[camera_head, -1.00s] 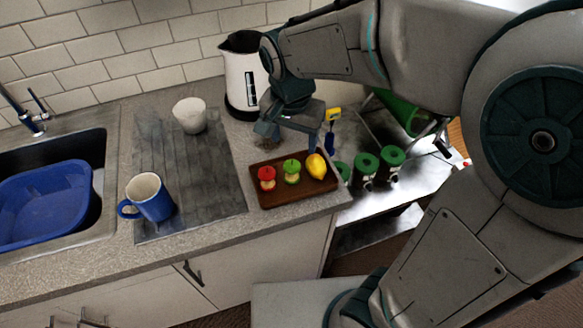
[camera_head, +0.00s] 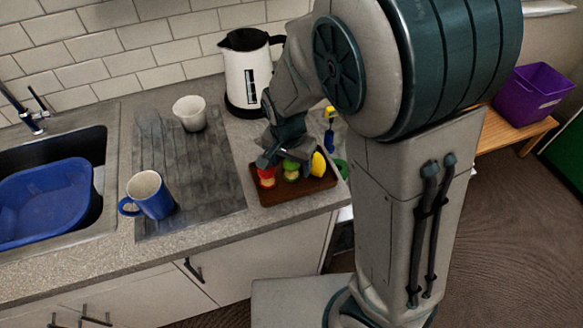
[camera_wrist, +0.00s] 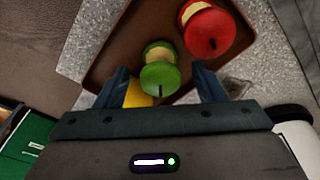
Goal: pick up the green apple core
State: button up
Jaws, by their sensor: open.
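The green apple core (camera_head: 291,170) stands on the brown tray (camera_head: 290,194) between the red apple core (camera_head: 267,178) and the yellow lemon (camera_head: 318,164). In the wrist view the green apple core (camera_wrist: 159,70) lies between the two blue fingers of my gripper (camera_wrist: 163,88), which is open. I cannot tell whether a finger touches it. In the head view my gripper (camera_head: 284,157) is over the tray and partly hides the green core.
A white kettle (camera_head: 246,78) stands behind my arm. A white cup (camera_head: 190,113) and a blue mug (camera_head: 150,195) stand on the grey board (camera_head: 190,165) to the left. A blue basin (camera_head: 45,203) sits in the sink. A purple bin (camera_head: 533,92) is far right.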

jog(key=shift+w+f, duration=0.15)
jog(key=shift+f, duration=1.2)
jog(key=shift+c, duration=0.3)
jog(key=c, duration=1)
jog(key=shift+o, duration=0.2)
jog(key=shift+r, duration=0.1)
